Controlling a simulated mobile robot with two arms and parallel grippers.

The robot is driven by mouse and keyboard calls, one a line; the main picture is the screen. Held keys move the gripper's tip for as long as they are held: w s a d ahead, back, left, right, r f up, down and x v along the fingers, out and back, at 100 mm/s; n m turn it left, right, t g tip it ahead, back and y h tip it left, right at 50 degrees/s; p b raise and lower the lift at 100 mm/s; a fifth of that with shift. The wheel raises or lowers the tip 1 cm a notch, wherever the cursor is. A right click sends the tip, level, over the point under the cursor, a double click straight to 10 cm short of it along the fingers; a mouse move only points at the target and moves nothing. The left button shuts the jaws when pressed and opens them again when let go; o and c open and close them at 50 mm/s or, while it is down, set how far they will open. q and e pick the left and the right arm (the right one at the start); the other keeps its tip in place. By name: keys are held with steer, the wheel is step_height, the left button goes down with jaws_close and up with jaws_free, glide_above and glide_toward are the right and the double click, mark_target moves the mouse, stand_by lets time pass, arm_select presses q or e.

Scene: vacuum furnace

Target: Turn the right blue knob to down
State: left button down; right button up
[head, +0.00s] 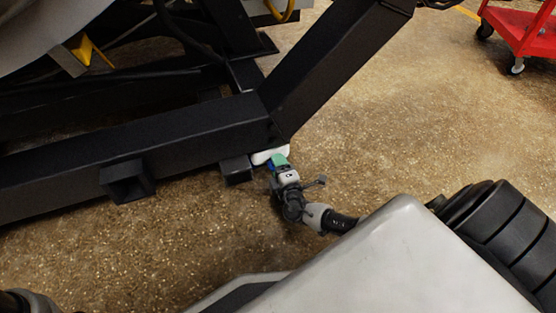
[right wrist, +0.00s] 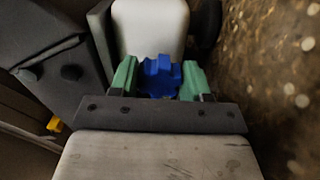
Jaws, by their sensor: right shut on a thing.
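The blue knob (right wrist: 158,76) shows in the right wrist view, in front of a white rounded block. It has a lobed rim, and its lower part is hidden by my gripper's dark bar. My right gripper (right wrist: 158,80) has green fingers on both sides of the knob and is shut on it. In the head view my right gripper (head: 278,161) reaches low under the corner of the black frame, with only a sliver of blue showing beside its green fingers. My left gripper is not in view; a bit of arm shows at the bottom left.
The black metal frame (head: 120,150) with its slanted beam stands over and beside my right gripper. The white block (right wrist: 150,28) lies behind the knob. A red cart (head: 525,28) on wheels is at the top right. The speckled floor is open to the right.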

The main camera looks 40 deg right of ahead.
steer(key=m, duration=0.5)
steer(key=shift+f, duration=0.2)
steer(key=shift+m, duration=0.3)
steer(key=o, duration=0.9)
steer(key=shift+s+a+r+p, duration=0.15)
steer(key=shift+s+p, duration=0.15)
steer(key=shift+s, duration=0.2)
steer(key=p+v, duration=0.3)
steer(key=v, duration=0.6)
steer(key=shift+w+p, duration=0.1)
steer(key=shift+p, duration=0.25)
steer(key=shift+s+a, duration=0.15)
steer(key=shift+s, duration=0.35)
